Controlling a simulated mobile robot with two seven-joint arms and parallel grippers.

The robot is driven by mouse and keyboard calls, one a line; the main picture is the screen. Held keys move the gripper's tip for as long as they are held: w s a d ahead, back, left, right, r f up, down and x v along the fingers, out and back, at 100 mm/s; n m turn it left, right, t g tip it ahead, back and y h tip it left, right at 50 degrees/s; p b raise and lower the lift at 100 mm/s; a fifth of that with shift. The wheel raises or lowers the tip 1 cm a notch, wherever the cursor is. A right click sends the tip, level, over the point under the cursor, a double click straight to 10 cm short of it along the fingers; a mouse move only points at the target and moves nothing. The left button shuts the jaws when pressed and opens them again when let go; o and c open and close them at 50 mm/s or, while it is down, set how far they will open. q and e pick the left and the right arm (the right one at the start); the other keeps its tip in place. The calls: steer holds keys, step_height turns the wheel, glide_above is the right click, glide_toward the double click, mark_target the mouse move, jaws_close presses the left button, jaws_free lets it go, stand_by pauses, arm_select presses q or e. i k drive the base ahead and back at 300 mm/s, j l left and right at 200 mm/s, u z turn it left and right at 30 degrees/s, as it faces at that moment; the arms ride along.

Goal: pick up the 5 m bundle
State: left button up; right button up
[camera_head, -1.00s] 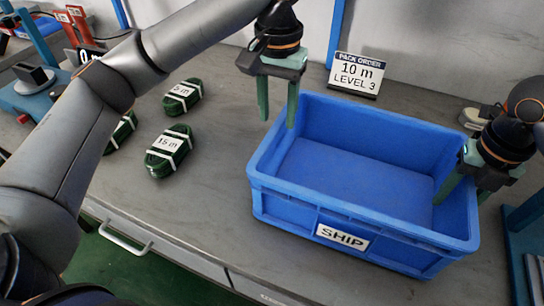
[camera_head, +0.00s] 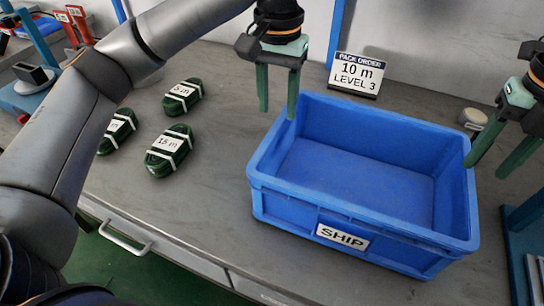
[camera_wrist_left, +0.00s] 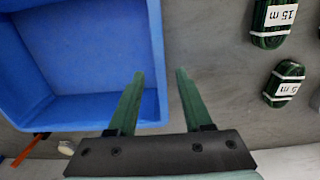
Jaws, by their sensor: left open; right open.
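The 5 m bundle (camera_head: 183,95) is a green coil with white bands and a label, lying on the grey bench left of the blue bin; it also shows in the left wrist view (camera_wrist_left: 284,82). The 15 m bundle (camera_head: 168,150) lies in front of it, and in the left wrist view (camera_wrist_left: 272,22) beside it. My left gripper (camera_head: 278,110) is open and empty above the bin's left back corner, right of the 5 m bundle and apart from it; its fingers show in the wrist view (camera_wrist_left: 160,73). My right gripper (camera_head: 486,168) is open and empty at the bin's right side.
A third green bundle (camera_head: 116,132) lies left of the 15 m one, its label hard to read. The blue SHIP bin (camera_head: 285,190) looks empty. A pack order sign (camera_head: 356,75) behind it reads 10 m, level 3. Bare bench lies between bundles and bin.

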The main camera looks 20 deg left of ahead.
mark_target(185, 95)
steer(key=k, duration=1)
